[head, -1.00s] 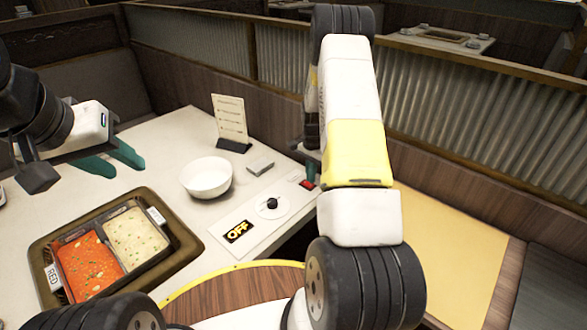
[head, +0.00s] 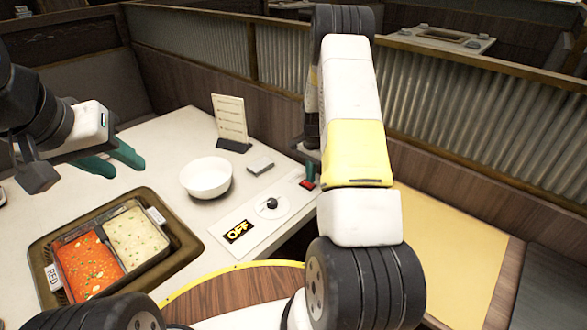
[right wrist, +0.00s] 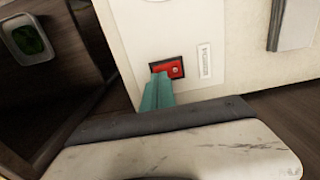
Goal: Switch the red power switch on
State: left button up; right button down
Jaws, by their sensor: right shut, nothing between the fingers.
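The red power switch (head: 307,184) sits in a dark frame on the pale panel at the table's right edge. In the right wrist view the switch (right wrist: 175,68) shows beside a small printed label (right wrist: 204,60). My right gripper (head: 310,174) is shut and empty, its teal fingertips right at the switch. In the right wrist view the fingertips (right wrist: 158,80) overlap the switch's lower left part; I cannot tell whether they touch it. The display (head: 238,232) on the panel reads OFF. My left gripper (head: 123,162) is open and empty above the table's left side.
A black knob (head: 271,203) on a white dial lies between display and switch. A white bowl (head: 206,178), a small grey box (head: 260,166) and a menu stand (head: 230,120) are behind. A tray (head: 40,262) with red and pale sauce wells stands at the front left.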

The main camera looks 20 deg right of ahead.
aim_at(310, 185)
jog(key=shift+f, duration=0.9)
dwell(0.7)
jog(key=shift+r, duration=3.5)
